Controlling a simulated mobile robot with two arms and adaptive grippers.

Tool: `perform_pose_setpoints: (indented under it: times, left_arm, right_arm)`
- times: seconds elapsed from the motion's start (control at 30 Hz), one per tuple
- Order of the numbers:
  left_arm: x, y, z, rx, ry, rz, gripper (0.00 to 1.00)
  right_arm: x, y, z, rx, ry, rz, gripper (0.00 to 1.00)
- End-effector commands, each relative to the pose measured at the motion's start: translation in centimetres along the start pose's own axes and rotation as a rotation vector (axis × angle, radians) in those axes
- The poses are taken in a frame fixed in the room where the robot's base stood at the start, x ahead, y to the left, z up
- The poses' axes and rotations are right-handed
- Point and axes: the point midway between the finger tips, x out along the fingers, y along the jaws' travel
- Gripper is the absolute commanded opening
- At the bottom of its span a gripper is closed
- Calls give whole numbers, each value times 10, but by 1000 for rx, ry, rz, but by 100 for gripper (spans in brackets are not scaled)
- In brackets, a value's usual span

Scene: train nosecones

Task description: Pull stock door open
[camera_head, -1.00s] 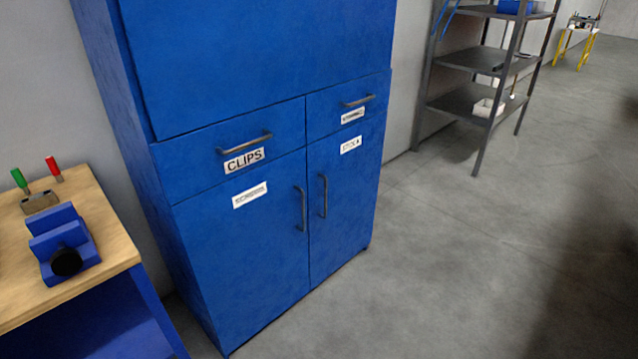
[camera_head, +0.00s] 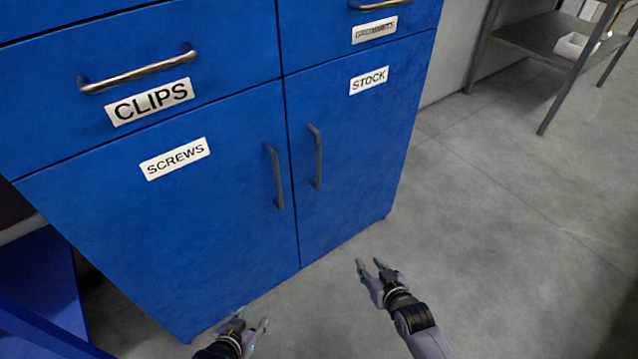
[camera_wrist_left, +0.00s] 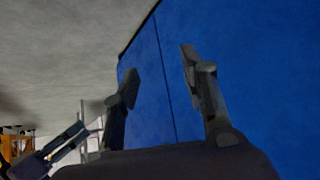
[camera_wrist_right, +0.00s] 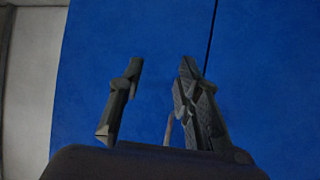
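The stock door (camera_head: 350,160) is the lower right door of the blue cabinet, with a white STOCK label (camera_head: 369,80). It is shut. Its dark vertical handle (camera_head: 315,157) is near its left edge. My right gripper (camera_head: 371,264) is open and empty, low in front of the stock door and well apart from its handle. My left gripper (camera_head: 252,322) is open and empty, lower and in front of the screws door (camera_head: 190,210). In the left wrist view the open fingers (camera_wrist_left: 158,75) face blue doors and a seam. In the right wrist view the open fingers (camera_wrist_right: 160,85) face a blue panel.
The screws door has its own vertical handle (camera_head: 273,176) close to the stock handle. Drawers with handles, one labelled CLIPS (camera_head: 150,101), lie above. A grey shelf rack (camera_head: 545,45) stands at the back right. The floor (camera_head: 500,230) right of the cabinet is clear.

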Motion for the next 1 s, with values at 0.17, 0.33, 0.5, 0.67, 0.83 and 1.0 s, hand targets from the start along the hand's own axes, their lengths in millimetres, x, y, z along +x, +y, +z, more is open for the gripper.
perform_pose_setpoints:
  times: [0.17,0.33,0.5,0.67,0.83,1.0]
  left_arm:
    - [-24,1,-64,-1,200,0,40]
    - [-66,2,-105,-2,327,0,40]
    - [-91,2,-123,-2,387,0,40]
    - [-99,3,-136,-1,447,3,40]
    - [-107,7,-162,0,591,11,40]
    - [-125,12,-191,0,771,23,40]
  right_arm:
    - [5,-20,-94,-24,274,-62,31]
    - [-22,-39,-156,-42,448,-111,31]
    - [-41,-48,-184,-51,526,-137,31]
    - [-36,-51,-195,-51,539,-140,31]
    - [-14,-55,-208,-51,539,-139,31]
    - [12,-59,-222,-50,538,-139,31]
